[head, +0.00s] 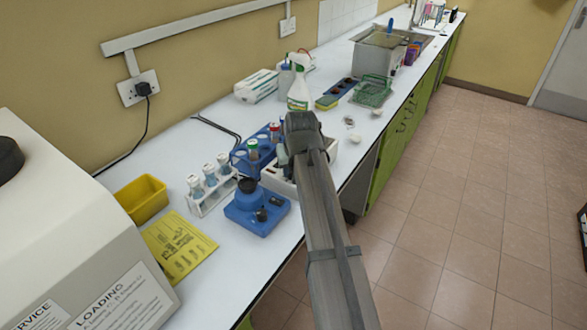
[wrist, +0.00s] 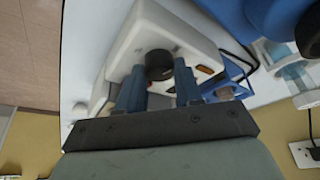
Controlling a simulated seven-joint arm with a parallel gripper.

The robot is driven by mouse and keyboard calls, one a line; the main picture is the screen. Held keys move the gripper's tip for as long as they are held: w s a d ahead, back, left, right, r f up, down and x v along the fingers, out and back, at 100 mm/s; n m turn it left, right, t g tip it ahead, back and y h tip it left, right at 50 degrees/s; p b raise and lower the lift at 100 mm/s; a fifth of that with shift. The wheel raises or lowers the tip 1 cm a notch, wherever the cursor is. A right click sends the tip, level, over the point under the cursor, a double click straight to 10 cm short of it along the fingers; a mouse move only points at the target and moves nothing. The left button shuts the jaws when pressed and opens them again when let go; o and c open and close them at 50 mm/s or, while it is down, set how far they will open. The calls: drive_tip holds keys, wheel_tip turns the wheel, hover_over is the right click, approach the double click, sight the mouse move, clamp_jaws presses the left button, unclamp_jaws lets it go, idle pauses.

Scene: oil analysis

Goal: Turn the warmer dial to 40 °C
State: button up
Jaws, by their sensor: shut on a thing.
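The warmer (wrist: 135,40) is a white box with a dark round dial (wrist: 158,60) on its face. In the wrist view the two blue-grey fingers of my gripper (wrist: 159,72) stand on either side of the dial, shut on it. The dial's marks and its set temperature are too small to read. An orange switch or light (wrist: 205,69) is on the face beside the dial. In the head view the white warmer (head: 273,180) is largely hidden behind my arm, and its dial cannot be seen.
A blue device with a black top (head: 256,210) stands close in front of the warmer. A blue tube rack (head: 240,163) and a white bottle rack (head: 212,192) are to the left. A spray bottle (head: 299,92) stands behind.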

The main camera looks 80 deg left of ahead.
drive_tip(key=shift+c, duration=0.8)
drive_tip(key=shift+m, duration=0.3)
drive_tip(key=m+t, duration=0.1)
drive_tip(key=m, duration=0.2)
drive_tip(key=shift+s+m+t, duration=0.15)
drive_tip(key=shift+m+t, duration=0.15)
drive_tip(key=m+t, duration=0.1)
drive_tip(key=m, duration=0.1)
drive_tip(key=m+h, duration=0.1)
drive_tip(key=m, duration=0.2)
drive_tip(key=shift+s+a+t, duration=0.1)
drive_tip(key=shift+t, duration=0.3)
drive_tip(key=shift+m+h, duration=0.3)
drive_tip(key=shift+m, duration=0.1)
drive_tip(key=o, duration=1)
